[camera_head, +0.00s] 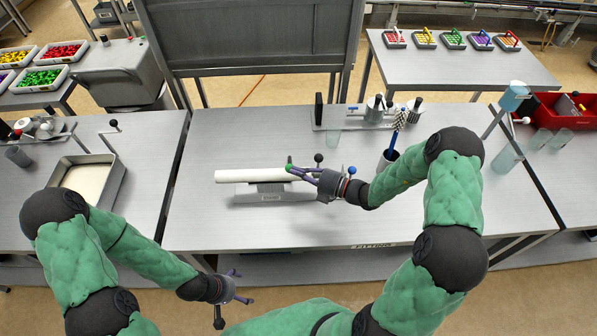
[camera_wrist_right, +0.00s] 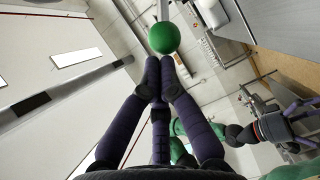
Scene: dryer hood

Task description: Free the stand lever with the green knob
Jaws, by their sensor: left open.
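The green knob (camera_head: 290,160) tops a lever at the bench stand, which has a grey base (camera_head: 268,196) and carries a long white bar (camera_head: 236,176). My right gripper (camera_head: 291,169) reaches in from the right, its fingertips at the green knob. In the right wrist view the green knob (camera_wrist_right: 164,37) is directly beyond the fingertips (camera_wrist_right: 160,72), which sit close together. I cannot tell whether they grip the lever. A black knob (camera_head: 318,157) stands just right of the green one. My left gripper (camera_head: 238,287) is open and empty in front of the bench.
A blue knob (camera_head: 351,170) is by my right wrist. A fixture with metal cylinders (camera_head: 375,110) is behind. A metal tray (camera_head: 112,180) lies on the left bench. The middle bench's front left is clear.

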